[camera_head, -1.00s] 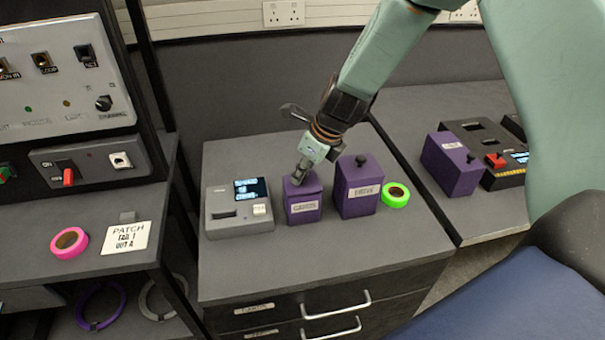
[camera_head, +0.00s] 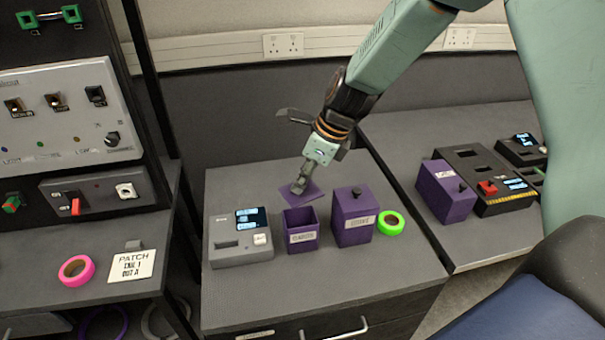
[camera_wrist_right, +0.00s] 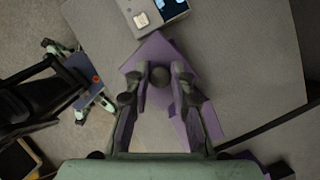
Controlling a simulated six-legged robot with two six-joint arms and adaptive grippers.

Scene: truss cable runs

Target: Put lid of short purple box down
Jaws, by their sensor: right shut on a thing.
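The short purple box (camera_head: 302,237) stands on the grey cabinet top in the head view, its top open. Its flat purple lid (camera_head: 288,193) is just behind it, apart from the box. My right gripper (camera_head: 299,187) is over the lid. In the right wrist view, its fingers (camera_wrist_right: 160,78) are shut on the lid's dark round knob, with the square lid (camera_wrist_right: 150,48) beneath. I cannot tell whether the lid touches the cabinet top. My left gripper is not in view.
The taller purple box (camera_head: 352,223), with its lid on, stands right of the short box, beside a green tape roll (camera_head: 390,223). A grey device with a screen (camera_head: 240,248) stands to the left. The cabinet top (camera_head: 320,285) is clear in front.

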